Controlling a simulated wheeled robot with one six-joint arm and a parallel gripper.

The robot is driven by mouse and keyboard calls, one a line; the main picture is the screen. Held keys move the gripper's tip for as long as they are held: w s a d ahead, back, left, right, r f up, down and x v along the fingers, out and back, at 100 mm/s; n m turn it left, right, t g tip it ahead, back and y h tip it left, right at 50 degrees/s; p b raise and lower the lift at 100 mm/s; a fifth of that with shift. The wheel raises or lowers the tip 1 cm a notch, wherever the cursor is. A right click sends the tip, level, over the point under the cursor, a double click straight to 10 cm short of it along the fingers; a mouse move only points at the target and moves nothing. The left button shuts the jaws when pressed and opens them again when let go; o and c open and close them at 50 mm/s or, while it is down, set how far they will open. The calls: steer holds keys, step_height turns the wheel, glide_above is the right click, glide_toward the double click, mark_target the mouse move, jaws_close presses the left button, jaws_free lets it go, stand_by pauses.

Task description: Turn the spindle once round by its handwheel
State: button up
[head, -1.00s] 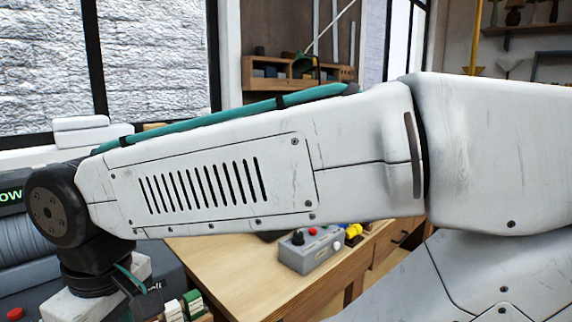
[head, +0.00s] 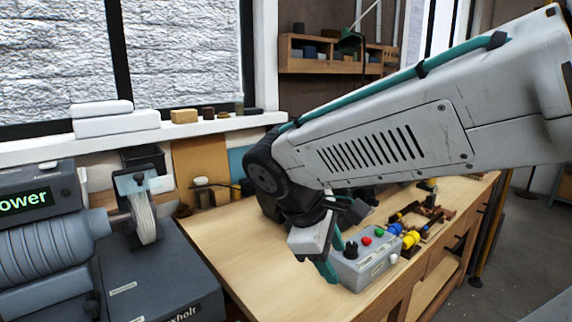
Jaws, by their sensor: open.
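The grey spindle machine (head: 45,245) stands at the left with a ribbed body. A short shaft (head: 119,217) comes out of its right end. On the shaft is a pale wheel-like disc (head: 145,218), seen almost edge-on, which looks like the handwheel; a dark bracket partly covers its top. My gripper (head: 329,271) hangs from the wrist over the bench, well to the right of the disc and apart from it. Its jaws are open and teal-tipped, and nothing shows between them.
A grey control box (head: 362,266) with a knob and coloured buttons stands just right of my gripper. The wooden bench top (head: 235,243) is clear between machine and gripper. A windowsill (head: 100,137) holds small blocks.

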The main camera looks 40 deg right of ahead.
steer(key=w+d+r+n+h, duration=0.2)
steer(key=w+d+n+h, duration=0.25)
steer(key=w+n, duration=0.2)
steer(key=w+d+r+n+h, duration=0.2)
steer(key=w+d+n+h, duration=0.1)
steer(key=w+n+h, duration=0.3)
steer(key=w+a+n+t+h, duration=0.2)
steer(key=w+n+t, duration=0.2)
steer(key=w+n, duration=0.3)
steer(key=w+a+n+t+h, duration=0.25)
steer(key=w+n+t, duration=0.2)
steer(key=w, duration=0.55)
steer(key=w+d+r+n, duration=0.1)
steer(key=w+d, duration=0.1)
steer(key=d, duration=0.5)
steer(key=shift+d+r, duration=0.25)
steer(key=shift+d, duration=0.05)
steer(key=c, duration=1)
